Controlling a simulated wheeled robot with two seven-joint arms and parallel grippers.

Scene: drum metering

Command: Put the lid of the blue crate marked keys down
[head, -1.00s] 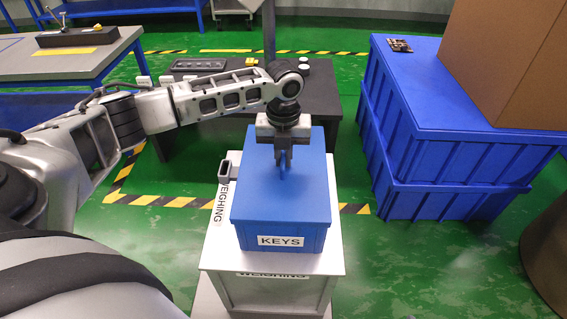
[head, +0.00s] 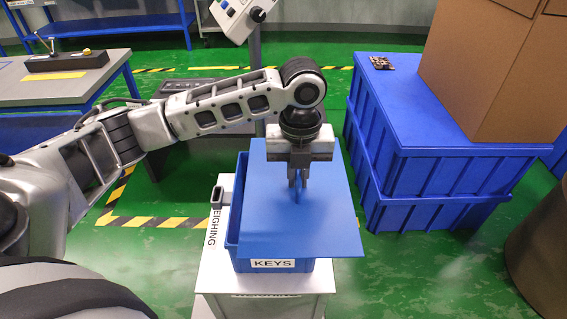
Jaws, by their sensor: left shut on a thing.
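The blue crate (head: 236,200) marked KEYS stands on a white weighing stand (head: 262,308). Its label (head: 272,264) faces me. The flat blue lid (head: 290,230) is held up above the crate and sits shifted to the right, so the crate's left rim and a strip of its inside show. My left gripper (head: 298,190) points down and is shut on the lid's handle at the middle. The lid hides most of the crate's inside. My right gripper is not in view.
Large stacked blue crates (head: 440,180) stand at the right with a cardboard box (head: 480,85) and a small dark item (head: 382,62) on top. A grey workbench (head: 60,85) is at the left. Striped floor tape (head: 160,220) lies behind the stand.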

